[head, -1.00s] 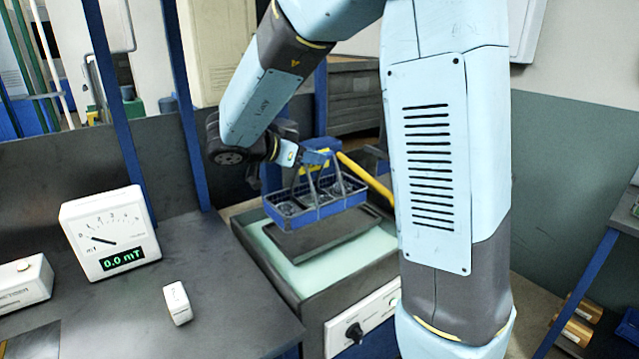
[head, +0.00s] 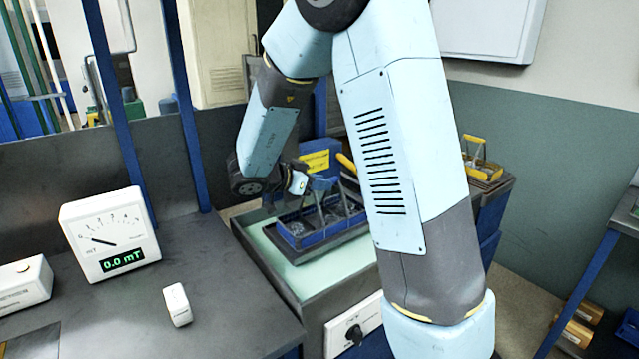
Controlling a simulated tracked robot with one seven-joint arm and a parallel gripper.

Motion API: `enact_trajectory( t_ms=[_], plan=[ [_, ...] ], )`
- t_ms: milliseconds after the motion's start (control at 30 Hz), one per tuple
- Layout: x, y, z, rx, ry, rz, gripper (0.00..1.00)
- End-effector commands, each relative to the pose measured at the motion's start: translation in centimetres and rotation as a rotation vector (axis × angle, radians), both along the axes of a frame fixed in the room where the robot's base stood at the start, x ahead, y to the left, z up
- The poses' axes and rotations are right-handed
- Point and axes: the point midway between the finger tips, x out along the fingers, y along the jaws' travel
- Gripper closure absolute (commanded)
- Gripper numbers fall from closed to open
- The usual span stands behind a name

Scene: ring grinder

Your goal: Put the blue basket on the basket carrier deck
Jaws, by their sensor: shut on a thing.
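The blue basket (head: 322,232), an open tray with a tall handle and metallic parts inside, is at the middle of the head view. My gripper (head: 316,186) is shut on the top of its handle; the fingers are small and partly hidden. The basket looks level and sits low over a dark flat plate (head: 287,250), which seems to be the basket carrier deck. I cannot tell whether it touches the plate or hangs just above it. My arm hides the right end of the plate.
The plate lies over a pale green surface (head: 300,278) of a grey cabinet with a black knob (head: 354,333). A basket with a yellow handle (head: 475,141) stands behind right. A gauge reading 0.0 mT (head: 110,235) and a small white block (head: 177,305) stand on the left bench.

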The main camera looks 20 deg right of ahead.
Motion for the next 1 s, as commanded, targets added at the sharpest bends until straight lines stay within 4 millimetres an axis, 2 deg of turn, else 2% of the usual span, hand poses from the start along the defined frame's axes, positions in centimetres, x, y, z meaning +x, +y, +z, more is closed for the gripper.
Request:
enact_trajectory(
  t_ms=[100,133,400,767,1000],
  plan=[
    [0.0,0.0,0.0,0.001,0.0,0.001,1.0],
    [0.0,0.1,0.0,0.002,0.001,0.001,0.76],
    [0.0,0.1,0.0,0.002,0.001,0.001,0.51],
    [-0.2,0.8,0.3,0.002,0.0,0.003,0.51],
    [-1.3,4.3,1.9,0.003,-0.002,0.005,0.51]
  ],
)
